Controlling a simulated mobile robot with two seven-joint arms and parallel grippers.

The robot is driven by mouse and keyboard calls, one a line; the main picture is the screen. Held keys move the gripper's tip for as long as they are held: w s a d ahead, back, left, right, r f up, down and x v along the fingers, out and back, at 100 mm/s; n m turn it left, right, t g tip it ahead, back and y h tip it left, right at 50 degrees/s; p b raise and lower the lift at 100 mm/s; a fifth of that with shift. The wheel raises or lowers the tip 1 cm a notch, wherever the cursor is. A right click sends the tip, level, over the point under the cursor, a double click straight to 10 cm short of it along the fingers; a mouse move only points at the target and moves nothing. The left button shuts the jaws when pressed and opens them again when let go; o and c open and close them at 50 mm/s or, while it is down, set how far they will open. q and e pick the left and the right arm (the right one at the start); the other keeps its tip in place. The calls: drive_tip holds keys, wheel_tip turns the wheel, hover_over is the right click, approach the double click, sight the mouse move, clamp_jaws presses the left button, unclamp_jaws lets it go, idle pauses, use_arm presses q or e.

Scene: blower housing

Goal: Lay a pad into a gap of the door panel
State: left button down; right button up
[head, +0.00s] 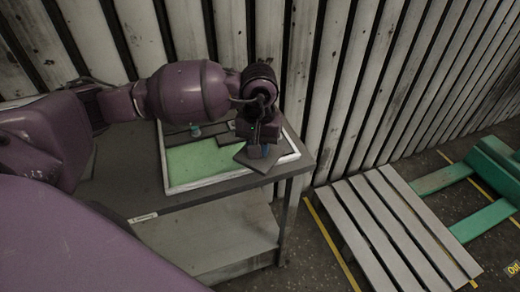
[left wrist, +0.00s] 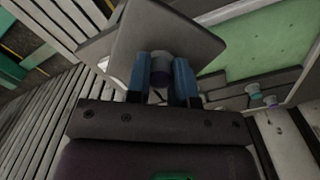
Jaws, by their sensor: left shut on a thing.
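The door panel (head: 195,162) lies flat on a dark bench, with a pale frame and green inside; its green face also shows in the left wrist view (left wrist: 268,45). My left gripper (head: 262,149) is over its right end. In the left wrist view its blue fingers (left wrist: 162,78) are shut on the knob of a flat grey pad (left wrist: 165,32). In the head view this pad (head: 258,163) is tilted and overlaps the panel's near right corner; I cannot tell whether it touches. Arm and gripper hide part of the panel's right half. My right gripper is not in view.
Other dark grey pads with knobs (left wrist: 254,91) lie along the panel's far side; one knob (head: 195,131) shows in the head view. A corrugated wall (head: 345,90) stands close behind the bench (head: 120,165). A slatted pallet (head: 395,225) is on the floor at the right.

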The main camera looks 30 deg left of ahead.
use_arm(q)
drive_tip(key=a+f+n, duration=0.1)
drive_tip(key=a+n, duration=0.1)
drive_tip(key=n, duration=0.1)
drive_tip(key=w+a+f+n, duration=0.1)
drive_tip(key=a+f+n, duration=0.1)
drive_tip(key=a+n, duration=0.1)
drive_tip(key=w+a+f+n, duration=0.1)
drive_tip(key=a+n, duration=0.1)
drive_tip(key=n, duration=0.2)
drive_tip(key=shift+w+a+f, duration=0.25)
drive_tip(key=shift+a, duration=0.1)
drive_tip(key=shift+w+a+f+n+b, duration=0.1)
drive_tip(key=shift+f+n+b, duration=0.2)
drive_tip(key=shift+r, duration=0.1)
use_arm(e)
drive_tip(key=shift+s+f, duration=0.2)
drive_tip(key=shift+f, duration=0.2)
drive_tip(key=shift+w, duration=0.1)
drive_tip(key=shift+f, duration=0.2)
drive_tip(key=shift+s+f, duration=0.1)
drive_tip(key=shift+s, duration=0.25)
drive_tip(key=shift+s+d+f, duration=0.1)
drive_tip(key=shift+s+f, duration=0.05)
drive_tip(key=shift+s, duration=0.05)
